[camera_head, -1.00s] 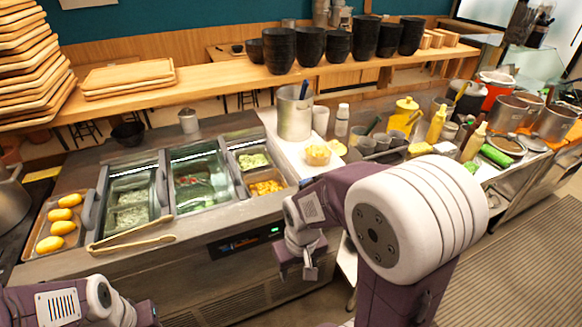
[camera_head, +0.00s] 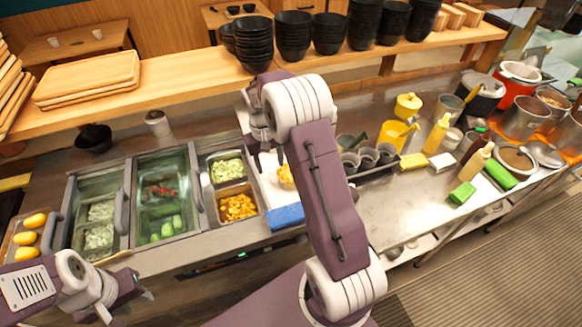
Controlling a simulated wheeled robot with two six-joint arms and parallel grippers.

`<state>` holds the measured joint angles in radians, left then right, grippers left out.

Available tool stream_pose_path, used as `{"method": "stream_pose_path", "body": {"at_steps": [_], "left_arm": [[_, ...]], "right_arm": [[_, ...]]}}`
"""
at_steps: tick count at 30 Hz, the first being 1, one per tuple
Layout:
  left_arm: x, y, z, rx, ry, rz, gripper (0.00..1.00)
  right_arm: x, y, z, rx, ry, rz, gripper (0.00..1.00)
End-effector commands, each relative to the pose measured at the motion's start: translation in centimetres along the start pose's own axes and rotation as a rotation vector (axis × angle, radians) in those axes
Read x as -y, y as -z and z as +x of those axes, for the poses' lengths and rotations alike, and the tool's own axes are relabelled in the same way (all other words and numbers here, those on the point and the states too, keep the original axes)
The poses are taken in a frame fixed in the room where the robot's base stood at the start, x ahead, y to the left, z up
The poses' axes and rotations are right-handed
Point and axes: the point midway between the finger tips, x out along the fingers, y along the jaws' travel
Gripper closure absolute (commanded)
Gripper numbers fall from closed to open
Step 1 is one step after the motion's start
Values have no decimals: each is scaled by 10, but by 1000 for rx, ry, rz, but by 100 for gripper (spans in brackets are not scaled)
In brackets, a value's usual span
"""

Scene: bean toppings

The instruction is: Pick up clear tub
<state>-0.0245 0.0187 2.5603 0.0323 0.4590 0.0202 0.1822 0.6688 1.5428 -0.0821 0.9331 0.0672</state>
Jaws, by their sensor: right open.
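The clear tub (camera_head: 287,176) with orange-yellow contents stands on a white board (camera_head: 272,192) right of the topping pans. It is partly hidden by my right gripper and arm. My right gripper (camera_head: 268,163) points down, open, just above and left of the tub. I cannot tell whether a finger touches it. My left gripper (camera_head: 128,304) is low at the left, in front of the counter and away from the tub. I cannot make out whether its fingers are apart.
Pans of green (camera_head: 227,170) and orange toppings (camera_head: 237,206) sit left of the board. A blue block (camera_head: 286,217) lies at its front edge. Grey cups (camera_head: 368,157) stand to the right. Black bowls (camera_head: 293,35) are stacked on the wooden shelf (camera_head: 190,75) behind.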

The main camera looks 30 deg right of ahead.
Motion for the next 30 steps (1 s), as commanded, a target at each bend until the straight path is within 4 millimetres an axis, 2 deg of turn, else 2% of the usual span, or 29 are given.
{"method": "stream_pose_path", "body": {"at_steps": [7, 14, 18, 21, 29, 30], "left_arm": [[0, 1, -8, 0, 0, 0, 64], [0, 2, -13, 0, 0, 0, 64], [-1, 3, -26, 0, 0, 0, 64], [-1, 3, -27, 0, 0, 0, 64], [-1, 3, -26, 0, 0, 0, 64], [-1, 3, -26, 0, 0, 0, 64]], "right_arm": [[-1, -1, 33, 4, -1, 0, 47], [-1, -1, 46, 3, 0, -1, 47], [-3, -1, 72, 6, 0, -1, 47], [-3, 0, 86, 2, 0, -1, 47], [-3, 0, 92, -1, 0, -1, 47], [-3, 0, 92, -1, 0, -1, 58]]}}
